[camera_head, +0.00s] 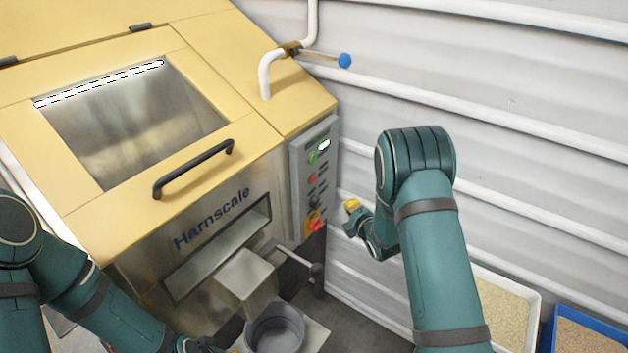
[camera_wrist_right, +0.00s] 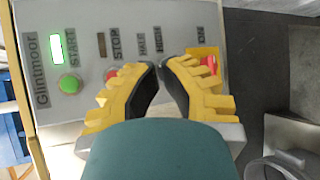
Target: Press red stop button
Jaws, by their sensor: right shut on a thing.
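The control panel (camera_head: 297,185) is on the right side of the yellow and steel machine. Its red stop button (camera_head: 312,180) sits below a green button (camera_head: 312,158). In the right wrist view the red button (camera_wrist_right: 111,75) by the word STOP is partly hidden by a yellow finger. My right gripper (camera_head: 350,206) is right of the panel, apart from it in the head view. Its fingertips (camera_wrist_right: 159,68) are drawn together in front of the panel; what they close on is hidden. My left gripper (camera_head: 205,346) is mostly cut off at the bottom edge, its jaws unclear.
A red knob on a yellow base (camera_head: 315,221) is lower on the panel, beside the fingers in the wrist view (camera_wrist_right: 208,65). A black handle (camera_head: 194,168) and a grey pot (camera_head: 275,330) are at the machine's front. Trays (camera_head: 537,300) stand lower right.

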